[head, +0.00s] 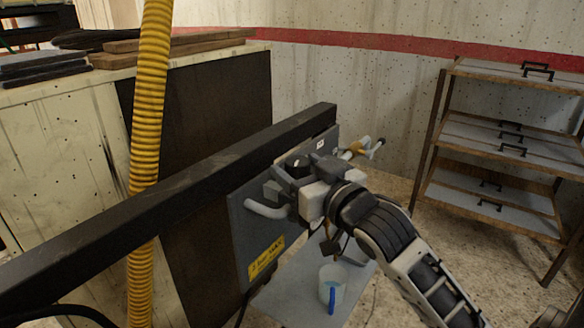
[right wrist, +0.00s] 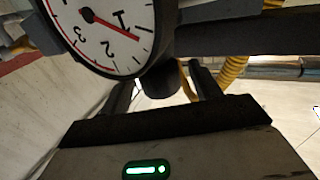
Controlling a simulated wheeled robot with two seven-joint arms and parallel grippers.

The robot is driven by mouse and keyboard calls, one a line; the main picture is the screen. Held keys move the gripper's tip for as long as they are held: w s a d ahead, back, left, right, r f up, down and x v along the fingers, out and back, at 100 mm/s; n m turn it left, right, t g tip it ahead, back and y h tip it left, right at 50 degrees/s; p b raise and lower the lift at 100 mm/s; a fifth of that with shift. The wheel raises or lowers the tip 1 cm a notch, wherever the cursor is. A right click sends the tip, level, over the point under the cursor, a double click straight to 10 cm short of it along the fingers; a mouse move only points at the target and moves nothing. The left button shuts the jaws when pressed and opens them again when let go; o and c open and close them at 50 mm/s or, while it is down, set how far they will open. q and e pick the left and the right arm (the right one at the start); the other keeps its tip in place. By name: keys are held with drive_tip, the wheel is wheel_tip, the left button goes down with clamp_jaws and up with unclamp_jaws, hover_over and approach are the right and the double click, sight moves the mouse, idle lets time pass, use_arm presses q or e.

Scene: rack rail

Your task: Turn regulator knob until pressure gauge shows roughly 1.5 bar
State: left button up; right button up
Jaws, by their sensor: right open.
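The pressure gauge (right wrist: 105,35) shows in the upper left of the right wrist view, tilted and cut off by the top edge. Its white dial has black numbers and a red needle (right wrist: 112,23), which lies between the 1 and the 2; the exact reading is hard to tell. A dark round knob (right wrist: 158,82) sits beside the gauge. My right gripper (head: 298,180) is open at the grey panel (head: 243,222); in the right wrist view its fingers stand on either side of the knob, and contact cannot be told. My left gripper is out of view.
A black rail (head: 160,185) crosses above the panel. A cup with a blue handle (head: 332,285) stands on a grey surface below. A shelf rack (head: 500,145) stands at right.

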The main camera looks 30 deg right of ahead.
drive_tip(key=shift+w, duration=1.45)
drive_tip(key=c, duration=1)
drive_tip(key=shift+r+m+h+p, duration=0.1)
drive_tip(key=shift+m+h+p, duration=0.5)
drive_tip(key=shift+h, duration=0.1)
drive_tip(key=shift+d+m+g+h, duration=0.15)
drive_tip(key=shift+m+h, duration=0.3)
drive_tip(key=shift+h, duration=0.35)
drive_tip(key=shift+d+m+g+h, duration=0.15)
drive_tip(key=shift+m+h, duration=0.3)
drive_tip(key=shift+h, duration=0.35)
drive_tip(key=o, duration=1)
